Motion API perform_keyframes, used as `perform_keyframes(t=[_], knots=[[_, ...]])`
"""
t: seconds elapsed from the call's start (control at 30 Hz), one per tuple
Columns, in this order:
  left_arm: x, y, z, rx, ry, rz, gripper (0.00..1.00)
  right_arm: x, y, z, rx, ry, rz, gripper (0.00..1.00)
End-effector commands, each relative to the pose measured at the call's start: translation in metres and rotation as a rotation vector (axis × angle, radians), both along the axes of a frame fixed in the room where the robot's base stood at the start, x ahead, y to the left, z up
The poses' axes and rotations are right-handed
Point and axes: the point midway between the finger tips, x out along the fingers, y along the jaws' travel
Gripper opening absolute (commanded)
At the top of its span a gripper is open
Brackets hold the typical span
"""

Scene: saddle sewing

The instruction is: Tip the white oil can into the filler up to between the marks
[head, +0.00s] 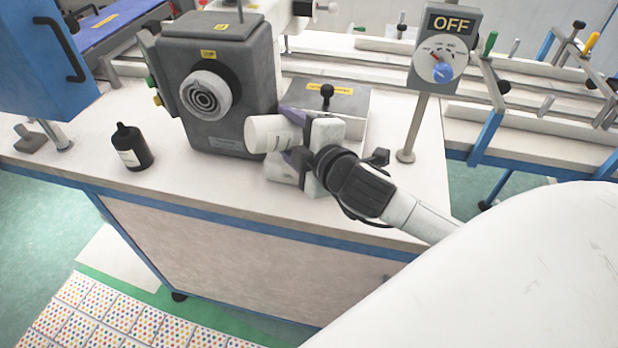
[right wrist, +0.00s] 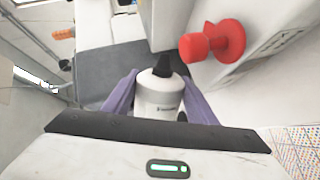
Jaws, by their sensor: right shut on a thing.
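My right gripper (head: 295,137) has its purple fingers shut on the white oil can (head: 268,134), in front of the grey machine head (head: 232,85). In the head view the can lies tipped well over, close to horizontal, its base end to the left. In the right wrist view the can (right wrist: 160,97) sits between both purple fingers (right wrist: 160,100), with its black cap or spout (right wrist: 163,66) pointing away. The filler and its marks cannot be made out, and no oil shows. My left gripper is not in view.
A black bottle (head: 132,147) stands upright on the white table (head: 75,155). A dial box reading OFF (head: 443,58) stands on a post at the right. A black knob (head: 327,97) tops the grey box behind my gripper. A red knob (right wrist: 212,42) shows in the wrist view.

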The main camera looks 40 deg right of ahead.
Motion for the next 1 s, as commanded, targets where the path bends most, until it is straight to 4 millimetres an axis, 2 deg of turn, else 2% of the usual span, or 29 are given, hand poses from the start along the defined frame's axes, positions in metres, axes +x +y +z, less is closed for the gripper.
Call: perform_keyframes(t=[0.43,0.73,1.0], knots=[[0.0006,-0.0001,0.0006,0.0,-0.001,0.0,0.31,0.0003,0.0002,0.0015,-0.006,-0.002,0.001,0.21],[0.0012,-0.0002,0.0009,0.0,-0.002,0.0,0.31,-0.0005,0.0026,-0.0004,-0.278,0.043,0.0,0.21],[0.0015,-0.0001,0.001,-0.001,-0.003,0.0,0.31,-0.0007,0.0021,-0.0006,-0.301,0.047,-0.001,0.21]])
